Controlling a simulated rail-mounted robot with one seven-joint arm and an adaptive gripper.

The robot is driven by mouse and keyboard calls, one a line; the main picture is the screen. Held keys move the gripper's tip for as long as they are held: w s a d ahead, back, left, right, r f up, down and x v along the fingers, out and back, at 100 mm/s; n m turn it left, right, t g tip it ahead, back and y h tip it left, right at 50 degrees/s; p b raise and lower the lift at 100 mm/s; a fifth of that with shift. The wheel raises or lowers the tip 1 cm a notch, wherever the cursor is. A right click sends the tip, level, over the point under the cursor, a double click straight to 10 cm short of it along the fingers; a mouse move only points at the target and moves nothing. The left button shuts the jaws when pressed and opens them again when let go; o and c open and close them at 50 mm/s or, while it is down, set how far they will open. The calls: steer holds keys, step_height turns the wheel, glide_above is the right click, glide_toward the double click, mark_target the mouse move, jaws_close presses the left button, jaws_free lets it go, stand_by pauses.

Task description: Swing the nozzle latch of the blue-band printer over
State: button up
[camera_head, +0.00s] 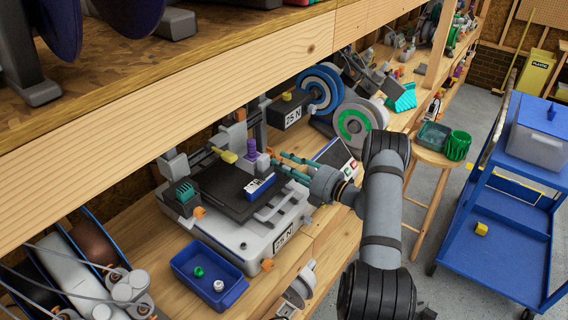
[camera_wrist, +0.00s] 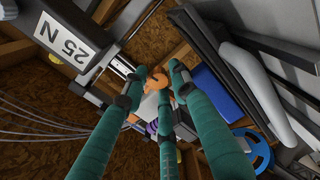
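A grey printer (camera_head: 252,238) with a "25 N" label stands on the lower wooden shelf. A blue piece with a white label (camera_head: 258,187) lies on its dark bed. A yellow lever-like piece (camera_head: 228,156) and a purple part (camera_head: 251,152) show at its print head. I cannot tell for sure which part is the nozzle latch. My gripper (camera_head: 282,164), with teal fingers, reaches in from the right, close to the purple part. Its fingers are spread in the wrist view (camera_wrist: 158,84), with an orange part (camera_wrist: 158,80) visible beyond and between the tips; contact is unclear.
A blue tray (camera_head: 232,294) with small green and white pieces sits in front of the printer. Spools (camera_head: 355,122) and another "25 N" unit (camera_head: 291,116) stand behind. The upper shelf's edge (camera_head: 200,95) overhangs. A stool (camera_head: 432,156) and blue cart (camera_head: 500,240) are at right.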

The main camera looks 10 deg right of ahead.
steer(key=v, duration=1.2)
steer(key=x, duration=1.2)
steer(key=shift+a+r, duration=0.1)
